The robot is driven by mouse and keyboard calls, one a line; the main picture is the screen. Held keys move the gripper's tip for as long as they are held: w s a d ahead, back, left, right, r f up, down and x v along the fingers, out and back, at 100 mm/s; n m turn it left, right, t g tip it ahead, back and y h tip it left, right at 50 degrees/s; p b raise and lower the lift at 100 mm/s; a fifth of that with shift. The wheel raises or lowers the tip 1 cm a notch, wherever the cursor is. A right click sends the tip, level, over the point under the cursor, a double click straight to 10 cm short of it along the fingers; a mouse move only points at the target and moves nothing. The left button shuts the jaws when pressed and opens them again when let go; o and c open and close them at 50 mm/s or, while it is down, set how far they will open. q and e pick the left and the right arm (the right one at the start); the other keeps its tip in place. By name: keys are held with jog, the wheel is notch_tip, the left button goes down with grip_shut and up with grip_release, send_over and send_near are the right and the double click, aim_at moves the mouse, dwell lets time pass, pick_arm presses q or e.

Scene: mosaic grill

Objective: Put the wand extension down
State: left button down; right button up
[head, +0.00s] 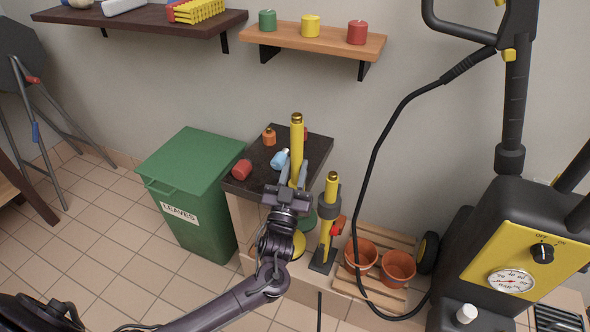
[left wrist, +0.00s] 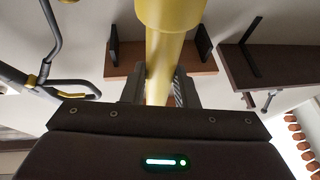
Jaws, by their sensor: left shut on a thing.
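The wand extension is a yellow tube with a brass-coloured top (head: 297,135), standing upright in the head view. My left gripper (head: 297,181) is shut on its lower part, in front of the small dark-topped table (head: 261,190). In the left wrist view the yellow tube (left wrist: 163,55) rises between the fingers of my left gripper (left wrist: 163,90). Its lower end is hidden by the gripper in the head view, so I cannot tell whether it touches anything. My right gripper is not in view.
Small red, orange and light-blue items lie on the table, including a red one (head: 242,169). A green bin (head: 190,180) stands left. Right are a shorter yellow tube in a dark stand (head: 327,225), terracotta pots (head: 398,267) and a yellow-black pressure washer (head: 520,262).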

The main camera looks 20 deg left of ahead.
pick_arm(q)
jog(key=c, duration=1.1)
grip_release()
jog(key=shift+c, duration=0.2)
jog(key=v, duration=1.2)
jog(key=s+d+f+g+h, duration=0.2)
jog(key=s+f+g, duration=0.1)
jog(key=f+g, duration=0.4)
jog(key=s+d+f+g+h, duration=0.1)
jog(key=s+d+f+g, duration=0.1)
jog(key=f+g, duration=0.5)
jog(key=s+f+m+g, duration=0.1)
jog(key=s+m+g, duration=0.1)
jog(key=s, duration=0.6)
jog(key=s+f+m+g, duration=0.2)
jog(key=s+g, duration=0.3)
jog(key=s, duration=0.2)
jog(key=shift+s+f+m+g+h, duration=0.3)
jog(key=shift+s+f+m+h, duration=0.05)
jog(key=shift+s+m+h, duration=0.05)
